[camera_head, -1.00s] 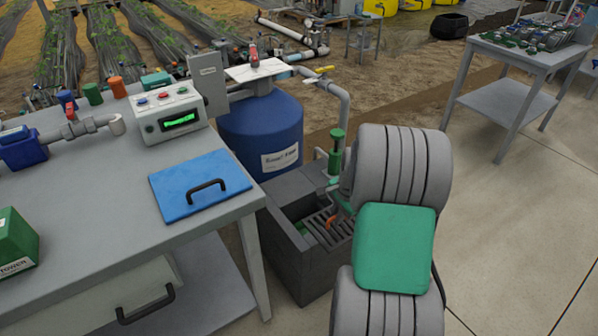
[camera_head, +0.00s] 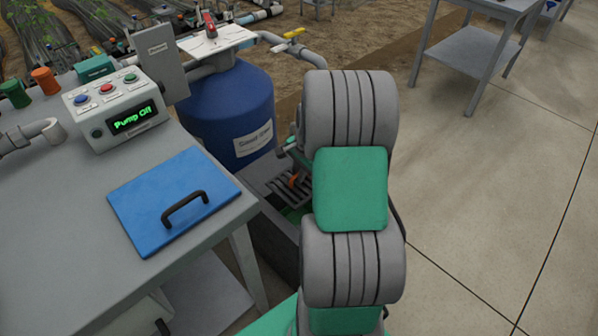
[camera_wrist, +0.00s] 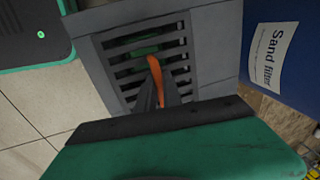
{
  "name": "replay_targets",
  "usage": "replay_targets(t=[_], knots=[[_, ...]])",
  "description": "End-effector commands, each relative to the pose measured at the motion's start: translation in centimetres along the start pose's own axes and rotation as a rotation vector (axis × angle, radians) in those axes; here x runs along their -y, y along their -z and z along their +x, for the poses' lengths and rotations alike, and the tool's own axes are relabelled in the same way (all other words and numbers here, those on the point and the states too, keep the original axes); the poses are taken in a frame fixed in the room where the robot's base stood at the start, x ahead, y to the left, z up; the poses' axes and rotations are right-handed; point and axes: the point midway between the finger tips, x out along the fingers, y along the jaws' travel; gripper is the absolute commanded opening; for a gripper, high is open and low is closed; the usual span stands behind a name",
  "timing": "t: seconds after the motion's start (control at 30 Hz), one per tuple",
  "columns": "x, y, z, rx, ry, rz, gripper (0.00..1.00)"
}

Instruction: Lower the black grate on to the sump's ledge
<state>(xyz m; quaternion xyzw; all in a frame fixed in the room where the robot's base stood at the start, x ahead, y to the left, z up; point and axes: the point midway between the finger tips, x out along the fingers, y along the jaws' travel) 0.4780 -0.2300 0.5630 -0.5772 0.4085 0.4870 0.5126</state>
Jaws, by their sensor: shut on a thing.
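The black grate (camera_head: 287,196) is slatted and has an orange handle (camera_head: 293,180). It is over the opening of the grey sump (camera_head: 272,248), partly hidden behind my arm in the head view. In the wrist view the grate (camera_wrist: 122,63) lies across the opening, framed by the sump's grey rim (camera_wrist: 213,45), with something green below the slats. My gripper (camera_wrist: 160,92) is shut on the orange handle (camera_wrist: 154,72). I cannot tell whether the grate touches the ledge.
A blue sand filter tank (camera_head: 228,112) stands close behind the sump. At left, a grey bench (camera_head: 55,235) holds a blue lid (camera_head: 165,205) with a black handle and a control box (camera_head: 115,108) reading "Pump Off". Open concrete floor (camera_head: 490,230) lies to the right.

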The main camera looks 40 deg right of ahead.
Motion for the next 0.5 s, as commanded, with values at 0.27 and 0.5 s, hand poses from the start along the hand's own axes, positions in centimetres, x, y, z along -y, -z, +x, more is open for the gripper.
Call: replay_targets(t=[0.27,0.5], knots=[[-0.8,0.2,3.7,-0.002,0.001,0.003,0.00],[-1.4,0.2,6.4,-0.002,0.001,0.004,0.00]])
